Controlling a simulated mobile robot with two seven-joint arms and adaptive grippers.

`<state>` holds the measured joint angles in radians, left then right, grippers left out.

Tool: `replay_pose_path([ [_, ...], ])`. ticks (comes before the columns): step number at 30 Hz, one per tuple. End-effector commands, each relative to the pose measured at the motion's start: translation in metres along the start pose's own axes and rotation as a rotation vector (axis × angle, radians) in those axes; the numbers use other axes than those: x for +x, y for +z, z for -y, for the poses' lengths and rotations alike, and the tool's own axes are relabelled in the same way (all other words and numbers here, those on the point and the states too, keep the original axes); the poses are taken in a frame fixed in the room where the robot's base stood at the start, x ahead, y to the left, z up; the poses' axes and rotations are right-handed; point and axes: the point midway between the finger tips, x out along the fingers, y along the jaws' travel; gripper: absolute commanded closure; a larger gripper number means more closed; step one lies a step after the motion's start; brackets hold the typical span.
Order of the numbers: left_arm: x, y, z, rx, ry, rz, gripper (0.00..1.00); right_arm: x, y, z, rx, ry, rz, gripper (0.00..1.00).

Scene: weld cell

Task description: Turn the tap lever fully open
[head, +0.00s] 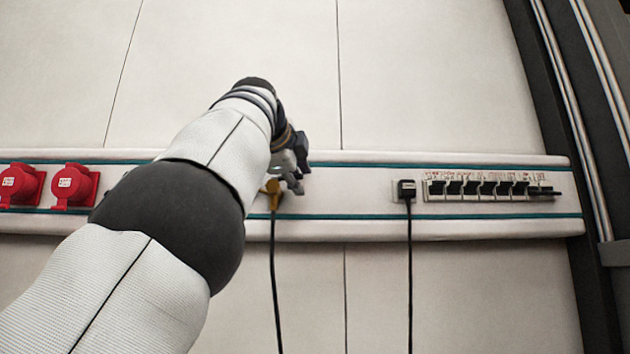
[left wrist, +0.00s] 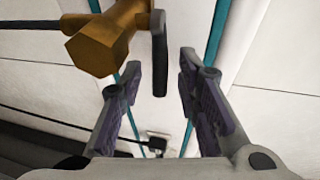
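The brass-coloured tap (head: 271,187) sits on the wall rail in the head view, partly hidden by my left gripper (head: 293,164). In the left wrist view the tap body (left wrist: 103,40) is at the upper left. Its dark grey lever (left wrist: 159,62) is a straight bar that runs down the picture. My left gripper (left wrist: 160,72) is open there, with one finger on each side of the lever in the picture. Gaps show on both sides, and neither finger is seen touching it. The exact depth between fingers and lever is unclear. My right gripper is in neither view.
The pale wall rail (head: 350,185) has green stripes. Red sockets (head: 72,186) are at left, a black plug (head: 406,189) with a hanging cable and a row of black switches (head: 490,188) at right. A dark line (head: 276,285) hangs below the tap.

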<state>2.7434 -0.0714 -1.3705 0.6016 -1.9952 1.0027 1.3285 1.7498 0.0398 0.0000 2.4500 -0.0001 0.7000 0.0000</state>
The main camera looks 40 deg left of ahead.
Motion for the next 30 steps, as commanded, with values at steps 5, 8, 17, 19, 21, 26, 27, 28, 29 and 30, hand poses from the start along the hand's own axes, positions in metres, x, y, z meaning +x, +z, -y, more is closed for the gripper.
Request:
replay_pose_path([
  [5,0.0,0.0,-0.001,0.0,0.001,0.0,0.88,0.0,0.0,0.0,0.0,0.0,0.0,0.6],
  [8,0.0,0.0,-0.001,0.001,0.001,0.0,1.0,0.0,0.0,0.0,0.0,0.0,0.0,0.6],
  [17,-0.006,0.003,-0.003,0.02,0.011,-0.143,1.0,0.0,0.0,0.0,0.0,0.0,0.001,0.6],
  [19,-0.011,0.005,-0.003,0.041,0.013,-0.252,1.0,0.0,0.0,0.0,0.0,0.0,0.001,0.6],
  [21,-0.013,0.005,-0.004,0.061,0.016,-0.33,1.0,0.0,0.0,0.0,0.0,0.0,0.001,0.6],
  [26,-0.017,0.004,-0.005,0.078,0.017,-0.393,1.0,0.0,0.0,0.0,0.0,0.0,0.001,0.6],
  [27,-0.017,0.004,-0.005,0.079,0.017,-0.393,1.0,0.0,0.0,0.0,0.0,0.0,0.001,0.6],
  [28,-0.017,0.003,-0.005,0.079,0.017,-0.392,1.0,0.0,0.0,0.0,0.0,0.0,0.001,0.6],
  [29,-0.017,0.003,-0.005,0.079,0.018,-0.392,1.0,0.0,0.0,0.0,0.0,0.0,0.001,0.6],
  [30,-0.017,0.004,-0.005,0.079,0.018,-0.391,1.0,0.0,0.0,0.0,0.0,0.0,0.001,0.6],
])
